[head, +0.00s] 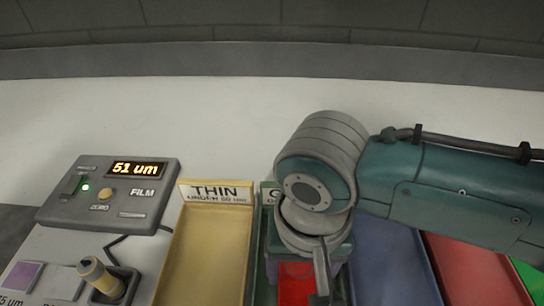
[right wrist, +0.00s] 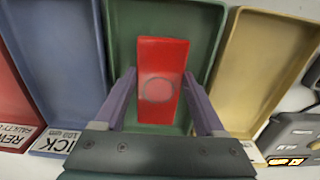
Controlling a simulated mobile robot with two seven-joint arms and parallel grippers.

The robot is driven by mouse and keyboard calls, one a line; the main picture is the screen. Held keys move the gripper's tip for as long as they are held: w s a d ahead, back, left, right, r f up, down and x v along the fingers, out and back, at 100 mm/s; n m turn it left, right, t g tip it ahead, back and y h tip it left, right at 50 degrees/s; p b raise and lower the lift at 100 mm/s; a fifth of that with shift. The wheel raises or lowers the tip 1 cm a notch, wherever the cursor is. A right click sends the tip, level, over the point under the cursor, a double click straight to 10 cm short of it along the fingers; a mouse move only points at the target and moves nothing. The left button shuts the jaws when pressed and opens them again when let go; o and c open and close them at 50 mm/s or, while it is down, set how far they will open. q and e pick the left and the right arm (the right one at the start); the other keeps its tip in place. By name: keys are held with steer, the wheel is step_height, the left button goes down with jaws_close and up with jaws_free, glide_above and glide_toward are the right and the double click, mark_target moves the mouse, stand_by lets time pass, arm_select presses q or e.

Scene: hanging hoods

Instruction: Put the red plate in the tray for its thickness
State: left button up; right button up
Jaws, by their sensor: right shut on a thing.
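The red plate (right wrist: 163,55) is between the fingers of my right gripper (right wrist: 159,78), which is shut on it. A faint ring mark shows on its face. In the right wrist view the plate lies over the green tray (right wrist: 210,35); I cannot tell whether it touches the tray floor. In the head view a part of the red plate (head: 292,287) shows below my right wrist, which hides most of the green tray and its label. The yellow tray (head: 208,240) is labelled THIN. The gauge (head: 112,190) reads 51 um. My left gripper is not in view.
A blue tray (head: 388,262) and a red tray (head: 470,272) stand to the right of the green one, partly behind my right arm. A probe with a cream knob (head: 98,274) stands at the lower left, near the gauge. The white surface behind is clear.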

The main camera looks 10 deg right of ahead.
steer(key=shift+f+b, duration=0.3)
steer(key=shift+f, duration=0.2)
steer(key=o, duration=1.5)
steer(key=shift+r, duration=0.1)
